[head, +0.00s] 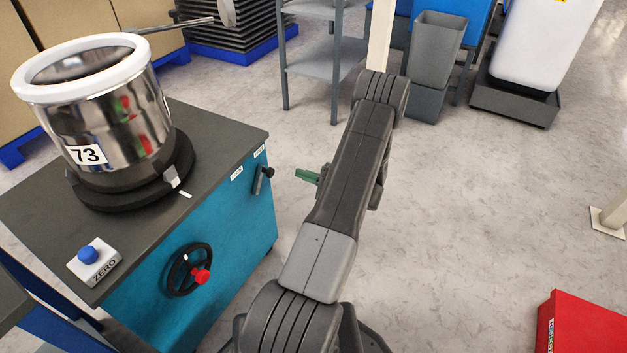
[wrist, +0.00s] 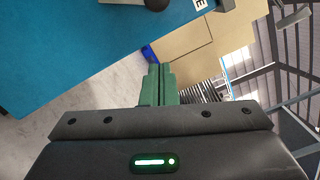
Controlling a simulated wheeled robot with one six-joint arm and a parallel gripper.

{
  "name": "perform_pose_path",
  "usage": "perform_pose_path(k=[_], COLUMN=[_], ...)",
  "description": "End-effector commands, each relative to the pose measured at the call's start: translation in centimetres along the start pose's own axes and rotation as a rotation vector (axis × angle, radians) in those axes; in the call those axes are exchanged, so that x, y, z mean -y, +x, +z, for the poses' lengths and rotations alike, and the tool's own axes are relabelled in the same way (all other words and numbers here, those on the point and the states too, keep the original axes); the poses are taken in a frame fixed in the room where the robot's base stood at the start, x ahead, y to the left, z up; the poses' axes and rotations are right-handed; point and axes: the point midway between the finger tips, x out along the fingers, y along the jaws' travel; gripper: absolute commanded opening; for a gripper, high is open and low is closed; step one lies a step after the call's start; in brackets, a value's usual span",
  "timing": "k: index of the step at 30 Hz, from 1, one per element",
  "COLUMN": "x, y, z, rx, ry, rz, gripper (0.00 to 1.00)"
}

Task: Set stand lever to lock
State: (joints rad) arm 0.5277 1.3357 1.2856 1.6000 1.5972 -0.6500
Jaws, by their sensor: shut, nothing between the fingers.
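The stand is a teal cabinet (head: 225,235) with a dark grey top at the left of the head view. A small black lever (head: 259,182) is on its teal face near the right end, with a round knob at one end. Two small white labels (head: 237,173) sit near the lever, too small to read surely. My gripper (head: 298,174) has green fingers, shut and empty, to the right of the lever and apart from it. In the wrist view the fingers (wrist: 160,68) are together; a dark round knob (wrist: 157,4) is cut off at the top edge beside the teal panel (wrist: 90,50).
A shiny pot (head: 110,120) marked 73 stands on the cabinet, with a ZERO button box (head: 95,262) near it. A black handwheel (head: 188,270) with a red knob juts from the face. Grey shelving (head: 310,60) and bins (head: 437,50) stand behind. A red box (head: 585,325) is front right.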

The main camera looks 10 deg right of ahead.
Motion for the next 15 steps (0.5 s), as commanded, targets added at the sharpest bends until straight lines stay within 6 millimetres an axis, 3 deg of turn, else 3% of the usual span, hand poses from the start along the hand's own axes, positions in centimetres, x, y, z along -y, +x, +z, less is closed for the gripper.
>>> perform_pose_path(k=[6, 15], x=[-0.1, -0.1], y=[4.5, 5.0], z=[0.3, 3.5], rx=[0.002, 0.0], ry=[0.0, 0.001], rz=[0.001, 0.0], gripper=[0.0, 0.0])
